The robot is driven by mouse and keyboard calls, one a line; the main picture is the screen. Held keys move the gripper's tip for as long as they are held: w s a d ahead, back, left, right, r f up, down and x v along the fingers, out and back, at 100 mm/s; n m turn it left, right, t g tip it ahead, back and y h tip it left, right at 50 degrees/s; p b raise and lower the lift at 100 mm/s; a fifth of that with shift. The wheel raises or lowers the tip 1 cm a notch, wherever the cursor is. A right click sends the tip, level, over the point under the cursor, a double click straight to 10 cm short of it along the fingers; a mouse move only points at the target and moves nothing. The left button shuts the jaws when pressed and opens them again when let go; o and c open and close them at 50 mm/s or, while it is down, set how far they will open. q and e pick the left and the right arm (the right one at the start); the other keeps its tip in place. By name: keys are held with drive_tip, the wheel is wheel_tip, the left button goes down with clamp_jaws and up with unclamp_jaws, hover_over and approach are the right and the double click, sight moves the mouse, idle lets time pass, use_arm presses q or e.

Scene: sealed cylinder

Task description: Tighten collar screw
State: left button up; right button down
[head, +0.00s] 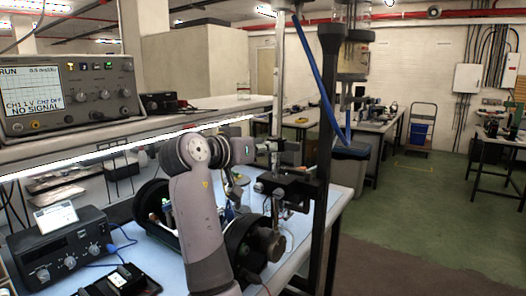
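A large dark cylinder (149,198) lies on the light blue bench top, mostly behind my grey arm. Its near right end has a black ring (236,246) with a round metal part (268,243) beside it. Small parts show in the gap between the cylinder's sections, too small to tell apart. I cannot pick out a collar screw. One arm of mine, which looks like the left, rises from the bottom and bends right above the cylinder. Its wrist ends near a dark clamp-like piece; I cannot make out the fingers. No other arm is in view.
An oscilloscope (69,94) reading NO SIGNAL stands on the shelf (90,146) at left. A control box (62,247) with knobs and a small black device (118,282) sit at lower left. A dark upright post (328,150) stands right of the cylinder. Green floor (430,215) is open at right.

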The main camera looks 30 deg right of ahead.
drive_tip(key=shift+a+f, duration=0.1)
drive_tip(key=c, duration=1.8)
unclamp_jaws()
drive_tip(key=shift+c, duration=0.2)
drive_tip(key=o, duration=0.4)
drive_tip(key=shift+a, duration=0.25)
drive_tip(key=shift+o, duration=0.4)
drive_tip(key=shift+d, duration=0.15)
drive_tip(key=v, duration=0.7)
drive_tip(key=shift+r, duration=0.2)
